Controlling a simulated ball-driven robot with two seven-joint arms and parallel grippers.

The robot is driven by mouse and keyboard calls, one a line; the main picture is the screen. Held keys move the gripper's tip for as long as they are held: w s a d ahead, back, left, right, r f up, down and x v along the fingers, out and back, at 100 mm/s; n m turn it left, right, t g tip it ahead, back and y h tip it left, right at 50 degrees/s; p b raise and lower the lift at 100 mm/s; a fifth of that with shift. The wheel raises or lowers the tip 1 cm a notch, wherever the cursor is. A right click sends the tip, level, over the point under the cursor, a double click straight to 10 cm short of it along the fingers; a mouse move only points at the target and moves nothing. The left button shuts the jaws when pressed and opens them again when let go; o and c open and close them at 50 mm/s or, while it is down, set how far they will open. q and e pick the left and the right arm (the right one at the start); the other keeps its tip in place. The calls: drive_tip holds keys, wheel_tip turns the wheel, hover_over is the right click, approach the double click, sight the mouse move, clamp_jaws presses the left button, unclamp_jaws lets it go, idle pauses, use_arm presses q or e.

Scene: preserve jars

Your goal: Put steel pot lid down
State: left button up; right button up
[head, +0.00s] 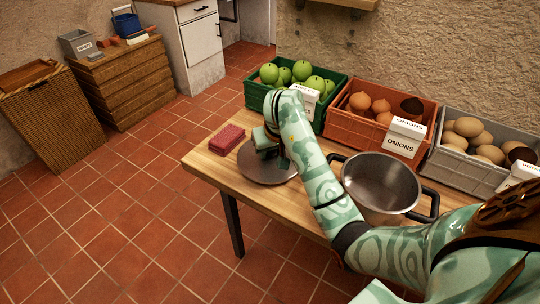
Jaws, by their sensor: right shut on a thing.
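The steel pot lid (256,172) is a round grey disc at the left part of the wooden table, between a red block and the pot. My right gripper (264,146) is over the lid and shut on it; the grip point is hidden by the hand. I cannot tell whether the lid touches the table or is just above it. The steel pot (382,184) stands open and looks empty, to the right of the lid, with dark handles. My left gripper is not in view.
A dark red block (227,139) lies on the table (205,165) left of the lid. Behind stand a green crate of apples (258,97), an orange crate of onions (345,125) and a grey crate of potatoes (455,172). The table's left and front edges are near the lid.

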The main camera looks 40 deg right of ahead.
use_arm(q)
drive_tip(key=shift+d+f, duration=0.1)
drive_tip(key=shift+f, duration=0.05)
use_arm(e)
drive_tip(key=shift+f, duration=0.3)
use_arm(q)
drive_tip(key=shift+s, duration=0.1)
use_arm(e)
drive_tip(key=shift+f, duration=0.15)
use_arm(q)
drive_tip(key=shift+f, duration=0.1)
use_arm(e)
drive_tip(key=o, duration=1.1)
drive_tip(key=shift+c, duration=0.2)
use_arm(q)
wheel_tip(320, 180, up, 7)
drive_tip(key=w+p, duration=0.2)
drive_tip(key=p, duration=0.4)
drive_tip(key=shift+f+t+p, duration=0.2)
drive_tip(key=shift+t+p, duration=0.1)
drive_tip(key=shift+p, duration=0.1)
use_arm(e)
drive_tip(key=v, duration=1.2)
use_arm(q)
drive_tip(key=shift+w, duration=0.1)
